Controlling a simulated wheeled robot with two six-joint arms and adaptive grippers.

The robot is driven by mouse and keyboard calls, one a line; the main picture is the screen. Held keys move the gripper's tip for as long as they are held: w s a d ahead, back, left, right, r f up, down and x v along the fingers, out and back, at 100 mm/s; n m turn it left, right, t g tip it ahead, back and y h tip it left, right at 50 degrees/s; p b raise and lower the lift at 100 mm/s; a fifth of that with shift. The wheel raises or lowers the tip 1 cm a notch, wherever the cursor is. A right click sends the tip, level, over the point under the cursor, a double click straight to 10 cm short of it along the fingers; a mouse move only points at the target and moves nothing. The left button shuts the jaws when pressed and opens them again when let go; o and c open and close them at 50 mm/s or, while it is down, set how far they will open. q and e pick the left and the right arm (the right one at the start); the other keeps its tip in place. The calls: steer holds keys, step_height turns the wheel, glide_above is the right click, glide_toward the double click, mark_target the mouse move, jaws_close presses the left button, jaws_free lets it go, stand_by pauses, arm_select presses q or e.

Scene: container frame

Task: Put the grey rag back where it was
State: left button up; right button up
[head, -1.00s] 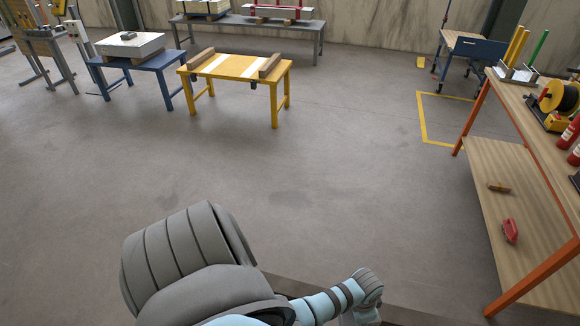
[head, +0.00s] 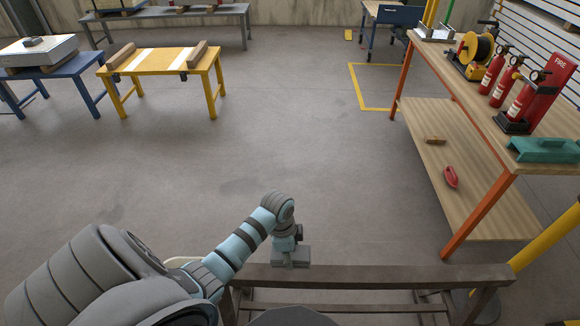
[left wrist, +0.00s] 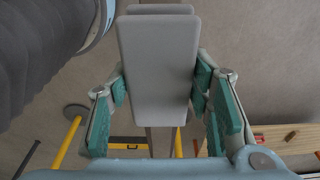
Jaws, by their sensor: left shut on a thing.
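My left gripper (head: 289,250) is near the bottom middle of the head view, its arm coming in from the left. It is shut on the grey rag (head: 292,262), a small pale grey piece that shows just above or beside a brown metal frame (head: 390,276). In the left wrist view the rag (left wrist: 158,70) is a flat, rounded grey slab between the teal finger pads of the gripper (left wrist: 160,95). I cannot tell whether the rag touches the frame. My right gripper is not in view.
A yellow table (head: 160,62) stands back left. The middle floor is clear.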

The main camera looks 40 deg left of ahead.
arm_select(q)
step_height(320, 180, down, 9)
steer(key=shift+r+b, duration=0.15)
steer(key=shift+b, duration=1.1)
steer(key=o, duration=1.1)
steer(key=r+p, duration=0.1)
steer(key=r, duration=0.3)
steer(key=r+p, duration=0.2)
steer(key=r, duration=0.2)
steer(key=a+r+p, duration=0.1)
steer(key=r, duration=0.3)
steer(key=shift+s+a+p, duration=0.1)
steer(key=shift+s+p, duration=0.2)
steer(key=shift+s, duration=0.05)
